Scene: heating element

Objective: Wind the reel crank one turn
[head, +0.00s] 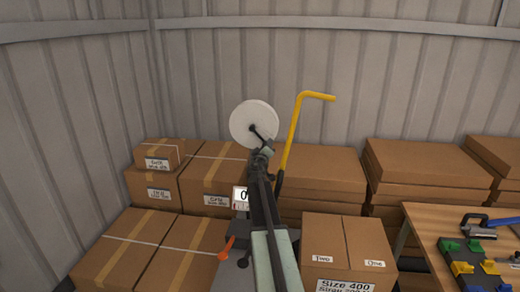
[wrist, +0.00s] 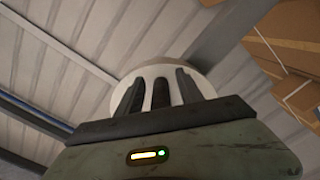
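The reel is a white disc (head: 246,117) in the head view, upright in front of the corrugated wall. A short dark crank (head: 257,131) runs from its middle down toward my gripper (head: 263,150). In the wrist view the pale disc (wrist: 211,82) fills the space behind my gripper (wrist: 160,90). Its two dark fingers stand apart, with a dark upright piece (wrist: 161,94) between them, which looks like the crank handle. Pale gaps show on both sides of that piece, so the fingers do not visibly close on it. The handle's far end is hidden.
A yellow bent bar (head: 294,127) stands just right of the reel. Cardboard boxes (head: 145,245) are stacked on the left, behind and on the right. A wooden table (head: 440,222) with coloured parts and a clamp is at the lower right.

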